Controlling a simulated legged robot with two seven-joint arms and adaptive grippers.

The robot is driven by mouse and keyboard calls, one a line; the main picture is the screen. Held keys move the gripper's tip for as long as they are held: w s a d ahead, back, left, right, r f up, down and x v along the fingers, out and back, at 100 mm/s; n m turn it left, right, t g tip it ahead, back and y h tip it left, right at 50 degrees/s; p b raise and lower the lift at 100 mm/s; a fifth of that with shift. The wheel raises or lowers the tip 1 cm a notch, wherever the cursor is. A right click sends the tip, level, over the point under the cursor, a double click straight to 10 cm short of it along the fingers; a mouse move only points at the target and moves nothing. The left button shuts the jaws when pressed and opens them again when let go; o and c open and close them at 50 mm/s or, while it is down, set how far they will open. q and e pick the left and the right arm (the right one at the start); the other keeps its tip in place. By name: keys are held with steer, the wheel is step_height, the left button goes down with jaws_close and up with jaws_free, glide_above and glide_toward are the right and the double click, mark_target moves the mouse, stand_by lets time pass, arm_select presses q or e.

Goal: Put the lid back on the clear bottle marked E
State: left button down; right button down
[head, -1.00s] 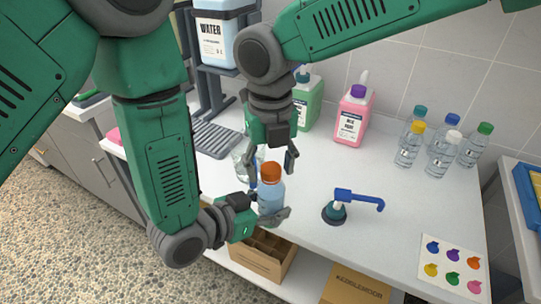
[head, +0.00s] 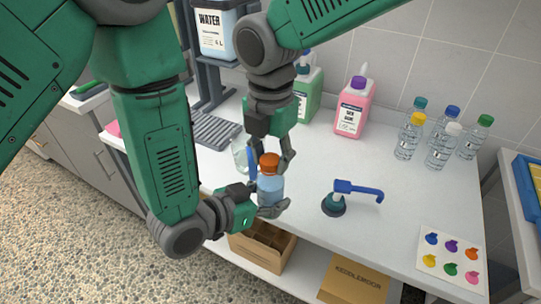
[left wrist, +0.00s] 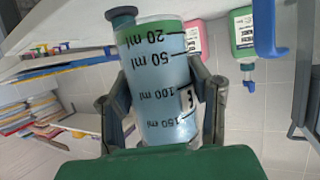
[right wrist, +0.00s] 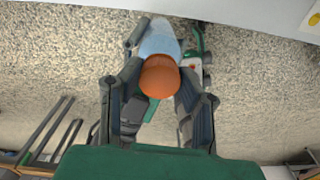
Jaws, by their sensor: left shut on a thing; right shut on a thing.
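The clear bottle marked E (head: 270,188) holds pale blue liquid and stands near upright over the counter's front edge. Its E mark and ml scale show upside down in the left wrist view (left wrist: 160,85). My left gripper (head: 272,208) is shut around its lower body. The orange lid (head: 270,162) sits at the bottle's mouth. In the right wrist view, the lid (right wrist: 159,77) is between the fingers of my right gripper (right wrist: 158,85), which is shut on it from above. Whether the lid is fully seated cannot be told.
A clear container (head: 240,153) is behind the grippers. Pink (head: 353,108) and green (head: 308,92) bottles stand at the back. Several capped bottles (head: 440,146) stand right. An open cardboard box (head: 262,250) is below the counter.

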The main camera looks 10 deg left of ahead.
steer(key=m, duration=0.3)
steer(key=shift+a, duration=0.15)
steer(key=c, duration=1.1)
jaws_free()
steer(key=shift+c, duration=0.2)
steer(key=shift+r, duration=2.25)
steer(key=shift+c, duration=0.3)
